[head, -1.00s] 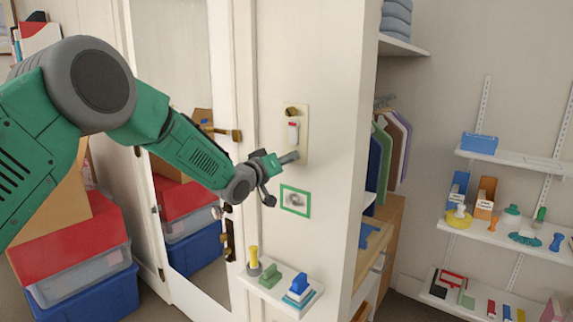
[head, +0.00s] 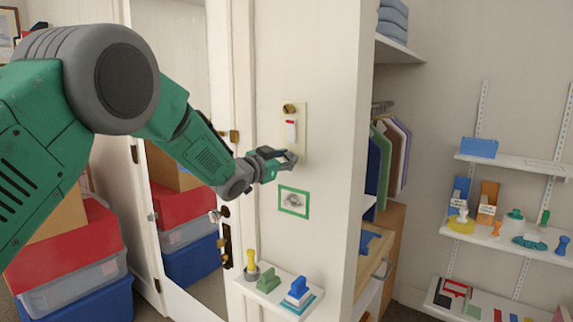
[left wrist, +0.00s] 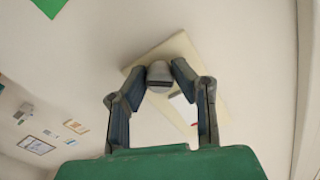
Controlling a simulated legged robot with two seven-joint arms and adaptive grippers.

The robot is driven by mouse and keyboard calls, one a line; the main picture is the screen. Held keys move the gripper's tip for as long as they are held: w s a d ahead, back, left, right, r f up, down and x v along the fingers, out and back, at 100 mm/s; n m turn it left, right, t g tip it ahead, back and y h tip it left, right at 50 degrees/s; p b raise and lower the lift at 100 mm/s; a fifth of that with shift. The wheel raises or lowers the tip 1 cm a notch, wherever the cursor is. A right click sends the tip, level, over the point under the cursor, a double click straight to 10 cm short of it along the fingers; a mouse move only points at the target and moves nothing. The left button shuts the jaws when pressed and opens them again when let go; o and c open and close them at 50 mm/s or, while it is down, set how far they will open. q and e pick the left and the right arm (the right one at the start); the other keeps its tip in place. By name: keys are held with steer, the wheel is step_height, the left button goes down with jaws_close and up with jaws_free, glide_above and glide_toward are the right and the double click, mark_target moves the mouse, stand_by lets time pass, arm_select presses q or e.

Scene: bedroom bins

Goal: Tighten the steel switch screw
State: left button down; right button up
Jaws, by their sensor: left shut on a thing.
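A cream switch plate (head: 302,124) is on the white wall, with a brass screw (head: 289,108) at its top and a white and red switch (head: 291,131) below that. My left gripper (head: 289,158) is at the plate's lower end, its fingers against the wall side. In the left wrist view the left gripper (left wrist: 160,74) is shut on the grey steel screw (left wrist: 159,76), with a fingertip on each side. A dark slot crosses the screw head. The plate (left wrist: 187,50) shows behind it. In the head view the fingers mostly hide the steel screw. My right gripper is not in view.
A small shelf (head: 262,291) with several stamp-like things is lower down. A mirrored door with brass fittings (head: 226,248) stands left. Open wall lies right of the plate.

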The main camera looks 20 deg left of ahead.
arm_select(q)
steer(key=shift+f+m+b, duration=0.55)
steer(key=shift+m, duration=0.65)
steer(key=c, duration=1.6)
jaws_free()
steer(key=shift+w+r, duration=0.1)
steer(key=shift+w, duration=0.05)
steer(key=shift+r, duration=0.1)
steer(key=shift+r, duration=0.1)
steer(key=v, duration=1.2)
